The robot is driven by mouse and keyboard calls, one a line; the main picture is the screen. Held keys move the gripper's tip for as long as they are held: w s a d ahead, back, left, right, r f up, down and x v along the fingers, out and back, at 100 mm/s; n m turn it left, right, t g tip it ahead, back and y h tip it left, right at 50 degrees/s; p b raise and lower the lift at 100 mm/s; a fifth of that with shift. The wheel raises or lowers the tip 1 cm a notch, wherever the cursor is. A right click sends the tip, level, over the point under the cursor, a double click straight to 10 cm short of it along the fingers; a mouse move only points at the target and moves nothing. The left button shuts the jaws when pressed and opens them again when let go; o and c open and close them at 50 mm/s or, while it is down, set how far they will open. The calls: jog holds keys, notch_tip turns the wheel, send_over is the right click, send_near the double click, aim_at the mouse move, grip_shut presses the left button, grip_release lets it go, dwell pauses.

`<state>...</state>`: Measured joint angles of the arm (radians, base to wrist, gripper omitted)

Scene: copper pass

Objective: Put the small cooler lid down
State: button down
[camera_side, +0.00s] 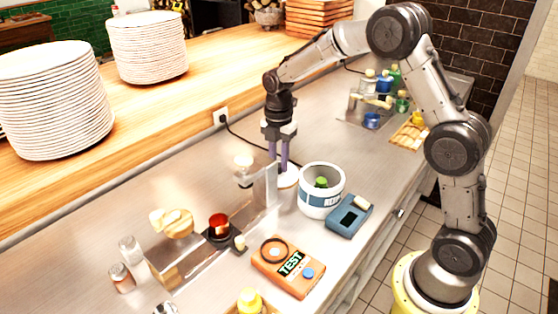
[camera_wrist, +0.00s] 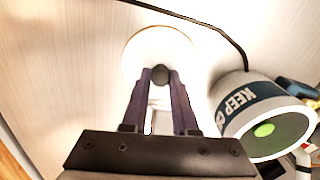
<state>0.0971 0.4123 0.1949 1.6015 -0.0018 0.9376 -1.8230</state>
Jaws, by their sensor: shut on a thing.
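The small cooler lid is a white disc (camera_side: 289,178) with a dark knob in the middle. It also shows in the wrist view (camera_wrist: 182,42). My gripper (camera_side: 279,167) points down, its purple fingers shut on the lid's knob; the fingertips also show in the wrist view (camera_wrist: 160,74). The lid is level and low over the steel counter, behind and left of the cooler. I cannot tell whether it touches the counter. The small cooler (camera_side: 321,200) is a white, open tub with a blue-grey "KEEP" band (camera_wrist: 250,104) and a green thing inside.
A blue device (camera_side: 348,217) stands right of the cooler. An orange TEST box (camera_side: 288,266) and a clear stand (camera_side: 262,190) are nearer the front and left. A black cable (camera_side: 250,143) runs behind the lid. Bottles (camera_side: 383,83) stand farther back; stacked plates (camera_side: 147,48) are on the wooden shelf.

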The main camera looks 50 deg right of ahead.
jog(key=shift+f, duration=0.1)
jog(key=c, duration=0.7)
grip_release()
